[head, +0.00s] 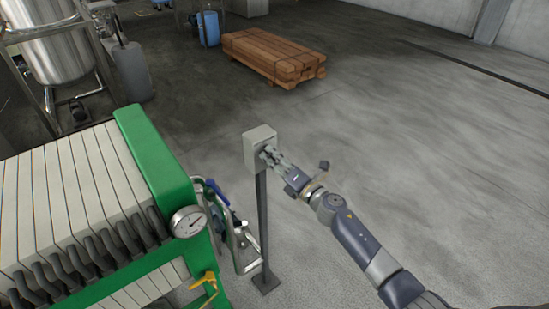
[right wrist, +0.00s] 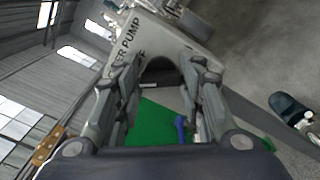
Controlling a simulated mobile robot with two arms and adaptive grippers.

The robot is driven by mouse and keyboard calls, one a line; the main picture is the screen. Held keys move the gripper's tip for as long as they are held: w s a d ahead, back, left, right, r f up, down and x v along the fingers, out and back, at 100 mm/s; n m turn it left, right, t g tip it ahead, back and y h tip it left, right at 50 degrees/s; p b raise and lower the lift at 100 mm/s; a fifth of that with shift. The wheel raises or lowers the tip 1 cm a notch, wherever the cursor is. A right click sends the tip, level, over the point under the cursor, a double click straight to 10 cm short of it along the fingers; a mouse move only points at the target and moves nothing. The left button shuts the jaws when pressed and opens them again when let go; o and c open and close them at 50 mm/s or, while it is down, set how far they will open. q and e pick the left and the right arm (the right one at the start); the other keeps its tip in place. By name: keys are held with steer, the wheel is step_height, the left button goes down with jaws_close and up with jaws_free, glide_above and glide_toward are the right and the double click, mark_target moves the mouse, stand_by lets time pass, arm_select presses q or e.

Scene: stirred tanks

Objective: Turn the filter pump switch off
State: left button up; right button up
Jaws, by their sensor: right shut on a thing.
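The filter pump switch box (head: 259,138) is a small light-grey box on top of a dark post, upright at the middle of the head view. In the right wrist view its face (right wrist: 150,42) fills the top middle, with part of the lettering "PUMP" readable. My right gripper (head: 267,154) is at the front of the box. In the right wrist view its two fingers (right wrist: 165,75) reach to the box face, shut on the switch. The switch handle is mostly hidden by the fingers, so its position cannot be told. My left gripper is not in view.
A green-framed filter press (head: 158,160) with a round gauge (head: 188,222) and yellow valve (head: 204,281) stands left of the post (head: 262,230). A steel tank (head: 62,45) is at far left. The floor to the right is clear.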

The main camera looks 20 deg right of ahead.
steer(key=m+p, duration=0.1)
steer(key=m, duration=0.6)
steer(key=shift+f, duration=0.1)
stand_by(0.6)
steer(key=o, duration=1.1)
steer(key=shift+d, duration=0.1)
steer(key=v, duration=1.2)
